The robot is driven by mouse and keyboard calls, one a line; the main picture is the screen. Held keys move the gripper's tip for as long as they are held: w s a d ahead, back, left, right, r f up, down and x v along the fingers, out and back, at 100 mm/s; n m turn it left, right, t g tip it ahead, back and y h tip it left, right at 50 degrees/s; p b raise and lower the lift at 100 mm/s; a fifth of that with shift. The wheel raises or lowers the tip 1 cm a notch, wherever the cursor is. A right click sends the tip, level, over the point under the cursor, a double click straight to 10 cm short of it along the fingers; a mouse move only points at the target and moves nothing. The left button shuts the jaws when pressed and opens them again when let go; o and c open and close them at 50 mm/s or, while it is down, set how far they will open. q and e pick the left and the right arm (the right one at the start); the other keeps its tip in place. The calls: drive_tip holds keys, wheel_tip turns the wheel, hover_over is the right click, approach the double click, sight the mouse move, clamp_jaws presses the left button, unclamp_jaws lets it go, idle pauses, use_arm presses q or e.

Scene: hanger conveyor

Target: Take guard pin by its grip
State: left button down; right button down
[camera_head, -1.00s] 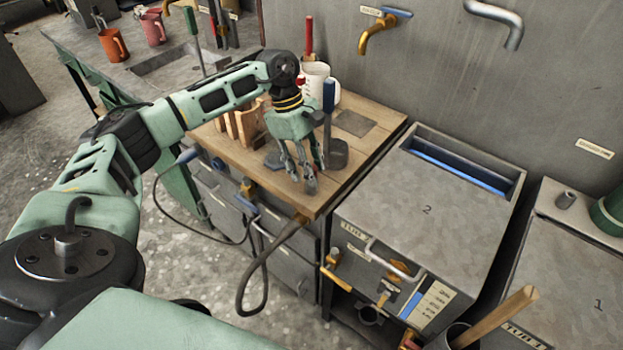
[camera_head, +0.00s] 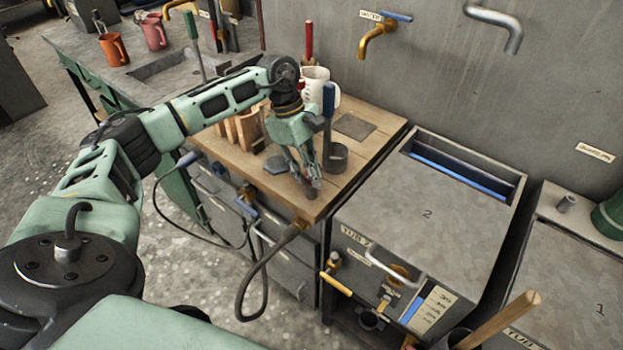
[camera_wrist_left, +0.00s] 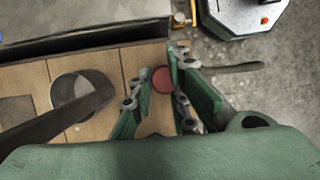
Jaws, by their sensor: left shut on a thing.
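My left gripper (camera_head: 308,184) reaches down at the front corner of the wooden bench top. Its green fingers also show in the left wrist view (camera_wrist_left: 158,88), drawn in around a small round red top (camera_wrist_left: 163,79), which I take for the guard pin's grip. In the head view the fingers largely cover the pin, and a small dark end (camera_head: 311,192) shows at the fingertips. The pin's lower part is hidden, so I cannot tell whether it still sits in something. My right gripper is not in view.
A dark cup (camera_head: 337,158) with a blue-handled tool (camera_head: 328,103) stands close right of the gripper. A white jug (camera_head: 317,82) and wooden rack (camera_head: 243,128) stand behind. Tub 2 (camera_head: 430,215) adjoins the bench on the right. A hose (camera_head: 262,262) hangs in front.

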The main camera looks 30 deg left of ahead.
use_arm(q)
drive_tip(key=shift+r, duration=0.1)
idle(0.3)
drive_tip(key=shift+s+r+p, duration=0.1)
drive_tip(key=shift+r+p, duration=1.15)
drive_tip(key=shift+r, duration=1.05)
drive_tip(key=shift+r+p, duration=0.6)
drive_tip(key=shift+r, duration=0.55)
